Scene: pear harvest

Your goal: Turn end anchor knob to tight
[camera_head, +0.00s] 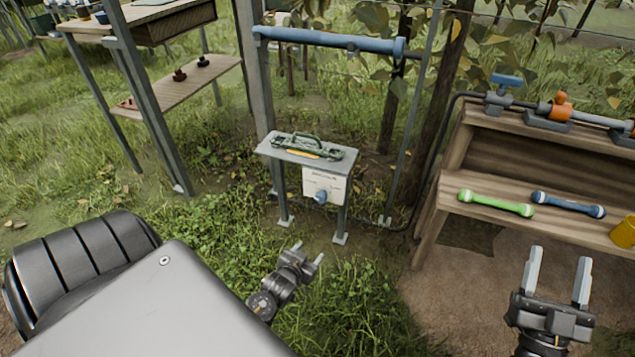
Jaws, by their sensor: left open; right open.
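A small blue knob (321,196) sits on the front of a white panel (316,178), with printed marks too small to read. The panel is fixed below a small grey stand top (268,150) beside a grey post. My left gripper (308,253) is open and empty, below and a little left of the knob, apart from it. My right gripper (558,266) is open and empty at the lower right, in front of the wooden bench and far from the knob.
A green tool (298,146) lies on the stand top. A wooden bench (455,190) at right holds a green-handled bar (496,204), a blue bar (568,205), a yellow cup (623,234) and valves (561,108). A shelf (190,84) stands at left. Grass lies between.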

